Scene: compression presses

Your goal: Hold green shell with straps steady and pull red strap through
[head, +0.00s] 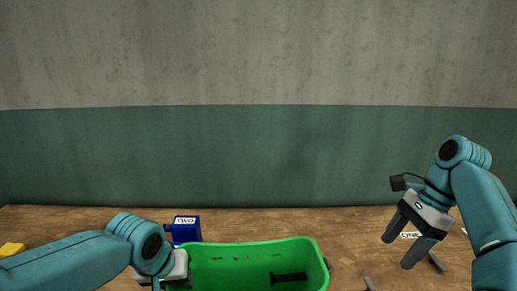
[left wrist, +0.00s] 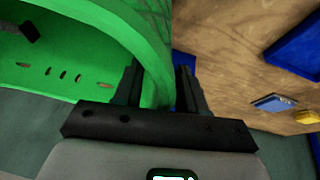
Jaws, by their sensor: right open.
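The green shell (head: 250,256) is an open tub at the bottom centre of the head view, with small slots in its far wall and a black piece (head: 288,278) inside. Its curved wall also fills the upper left of the left wrist view (left wrist: 105,62). My left gripper (head: 160,284) is at the shell's left end. In the left wrist view its two dark fingers (left wrist: 158,85) are apart with green wall between them; firm contact is not clear. My right gripper (head: 398,251) is open and empty, to the right of the shell and apart from it. No red strap is visible.
A blue labelled container (head: 186,231) stands behind the shell's left end. A yellow object (head: 12,249) lies at the far left of the wooden table (head: 330,220). Dark grey pieces (head: 437,262) lie near my right gripper. A wall (head: 260,155) rises behind the table.

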